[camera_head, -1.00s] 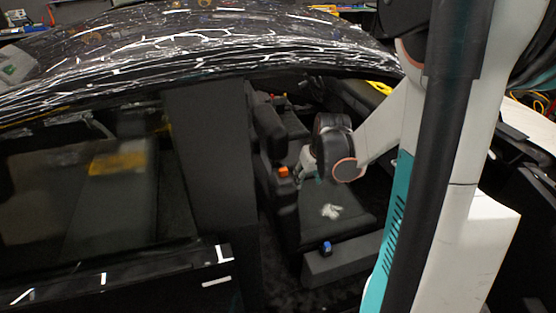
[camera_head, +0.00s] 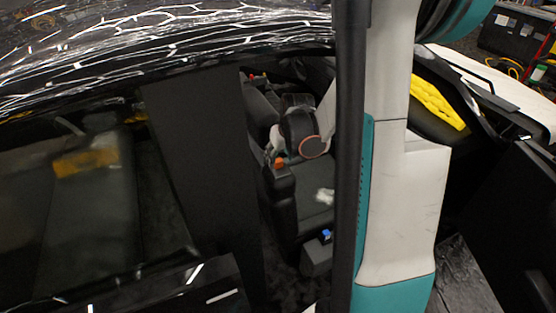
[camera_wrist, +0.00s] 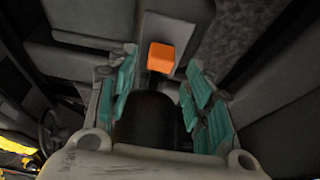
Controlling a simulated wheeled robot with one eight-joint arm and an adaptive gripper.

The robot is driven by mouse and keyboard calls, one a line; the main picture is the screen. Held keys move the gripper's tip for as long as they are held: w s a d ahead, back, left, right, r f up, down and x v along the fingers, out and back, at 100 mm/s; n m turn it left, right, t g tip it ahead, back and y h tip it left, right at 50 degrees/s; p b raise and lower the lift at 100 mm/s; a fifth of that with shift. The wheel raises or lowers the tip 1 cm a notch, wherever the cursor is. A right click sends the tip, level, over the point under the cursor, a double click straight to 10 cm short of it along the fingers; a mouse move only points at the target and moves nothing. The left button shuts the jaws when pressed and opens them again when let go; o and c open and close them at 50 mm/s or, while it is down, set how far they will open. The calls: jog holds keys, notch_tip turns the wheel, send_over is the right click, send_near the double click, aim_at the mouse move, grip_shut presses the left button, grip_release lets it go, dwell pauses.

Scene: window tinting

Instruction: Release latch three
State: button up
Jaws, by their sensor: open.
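An orange latch block (camera_head: 279,163) sits on the end of a dark stalk or box beside the car seat. It also shows in the wrist view (camera_wrist: 161,57), ahead of my gripper and between the lines of its two fingers. My gripper (camera_wrist: 160,76) is open, with teal finger pads on both sides and nothing held. I cannot tell how far the orange block is from the pads. In the head view my wrist hides most of the gripper. A blue piece (camera_head: 326,236) sits lower, near the front seat. No number marks any latch.
The dark car door pillar (camera_head: 195,170) stands left of the seats. A white crumpled piece (camera_head: 324,196) lies on the seat cushion (camera_head: 312,178). Small red pieces (camera_head: 252,76) show farther back. A yellow cloth (camera_head: 438,100) lies at right. The steering wheel (camera_wrist: 50,130) shows at lower left.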

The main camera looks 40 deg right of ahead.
jog(key=shift+x, duration=1.25)
grip_shut()
jog(key=shift+s+a+b, duration=0.15)
jog(key=shift+s+b, duration=0.1)
jog(key=shift+s, duration=0.25)
jog(key=shift+s+a+b, duration=0.15)
jog(key=shift+s+b, duration=0.05)
jog(key=shift+s, duration=0.25)
grip_release()
jog(key=shift+r, duration=0.1)
jog(key=v, duration=0.7)
jog(key=shift+r, duration=0.2)
